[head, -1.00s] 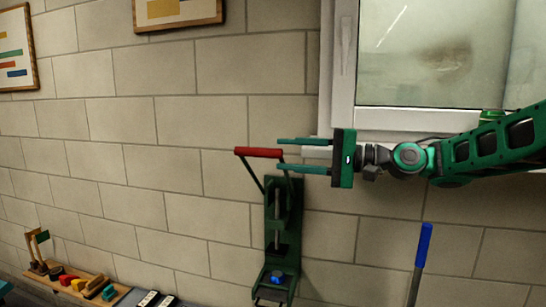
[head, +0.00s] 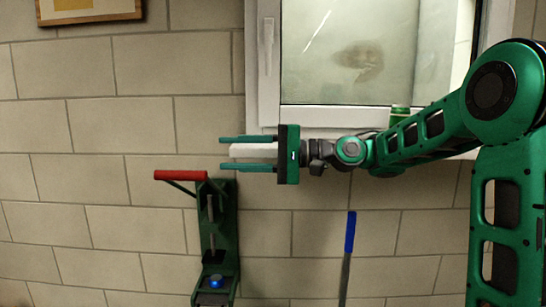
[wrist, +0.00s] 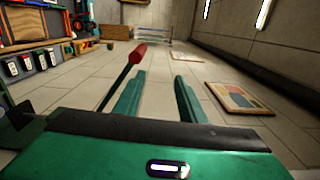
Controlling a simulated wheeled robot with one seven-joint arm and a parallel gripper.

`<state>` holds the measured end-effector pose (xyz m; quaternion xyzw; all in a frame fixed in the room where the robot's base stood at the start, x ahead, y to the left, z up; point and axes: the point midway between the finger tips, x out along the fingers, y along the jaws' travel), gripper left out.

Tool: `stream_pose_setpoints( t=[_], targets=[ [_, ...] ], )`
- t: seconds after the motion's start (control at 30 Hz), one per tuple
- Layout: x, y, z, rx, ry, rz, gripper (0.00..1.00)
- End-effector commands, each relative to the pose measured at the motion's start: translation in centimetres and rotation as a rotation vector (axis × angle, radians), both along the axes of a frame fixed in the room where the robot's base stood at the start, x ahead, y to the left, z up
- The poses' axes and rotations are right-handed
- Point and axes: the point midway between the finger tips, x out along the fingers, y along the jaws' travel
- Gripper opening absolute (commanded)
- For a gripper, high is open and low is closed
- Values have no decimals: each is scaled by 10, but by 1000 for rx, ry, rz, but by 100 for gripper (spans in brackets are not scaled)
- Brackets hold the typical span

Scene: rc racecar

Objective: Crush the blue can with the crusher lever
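The can crusher (head: 219,240) is a dark green frame mounted upright against the wall. Its lever has a red handle (head: 181,175) at the top, which points to the left. The blue can (head: 215,281) sits low inside the crusher, and only its small blue end shows clearly. My gripper (head: 227,153) is open and empty, with its two green fingers pointing left, above and to the right of the red handle. In the wrist view the fingers (wrist: 158,95) are apart with nothing between them, and the red handle (wrist: 138,53) shows beyond and left of them.
A blue-handled pole (head: 350,232) stands right of the crusher. The wall left of the crusher is bare.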

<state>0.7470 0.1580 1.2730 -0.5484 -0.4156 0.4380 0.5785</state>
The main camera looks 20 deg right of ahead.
Motion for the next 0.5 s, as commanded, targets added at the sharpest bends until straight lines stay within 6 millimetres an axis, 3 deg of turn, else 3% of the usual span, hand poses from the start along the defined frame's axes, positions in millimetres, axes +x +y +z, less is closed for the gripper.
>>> stream_pose_setpoints(
  t=[0.5],
  targets=[
    [-7,-32,-1,0,2,-3,37]
  ],
)
